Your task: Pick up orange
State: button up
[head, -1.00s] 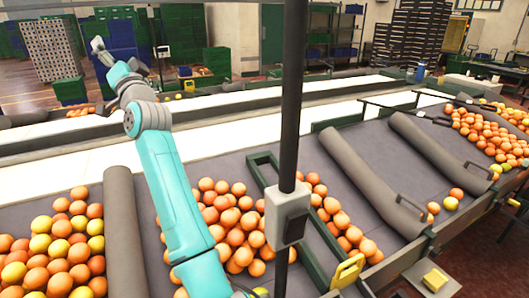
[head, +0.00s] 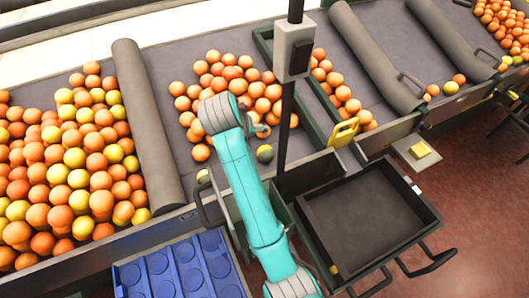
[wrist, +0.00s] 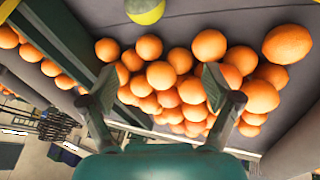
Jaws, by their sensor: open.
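A cluster of oranges (head: 228,78) lies on the grey sorting surface in the middle bay. The same pile shows in the wrist view (wrist: 188,85), ahead of and between my fingers. My gripper (wrist: 160,88) is open and empty, its two fingers spread in front of the oranges. I cannot tell whether a fingertip touches any fruit. In the head view my teal arm reaches over the near part of this bay and largely hides the gripper. A yellow-green fruit (head: 265,153) lies apart at the near side, and also shows at the wrist view's top edge (wrist: 145,10).
A dark post (head: 289,120) with a grey box stands just right of my arm. Padded dividers (head: 148,120) separate the bays. More oranges and yellow fruit (head: 75,155) fill the left bay. A blue tray (head: 180,270) and an empty black tray (head: 365,215) are in front.

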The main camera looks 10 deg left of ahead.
aim_at(263, 151)
jog(key=shift+g+h, duration=0.3)
jog(key=shift+h, duration=0.1)
jog(key=d+f, duration=0.1)
jog(key=f, duration=0.1)
jog(key=d+f, duration=0.1)
jog(key=f, duration=0.1)
jog(key=s+d+f, duration=0.1)
jog(key=f, duration=0.1)
jog(key=shift+d, duration=0.1)
jog(key=shift+w+r+x, duration=0.1)
jog(key=shift+w+x, duration=0.1)
jog(key=shift+x, duration=1.35)
jog(key=shift+w+r+x, duration=0.1)
jog(key=shift+w+x, duration=0.1)
jog(key=shift+x, duration=1.3)
jog(key=c, duration=1.3)
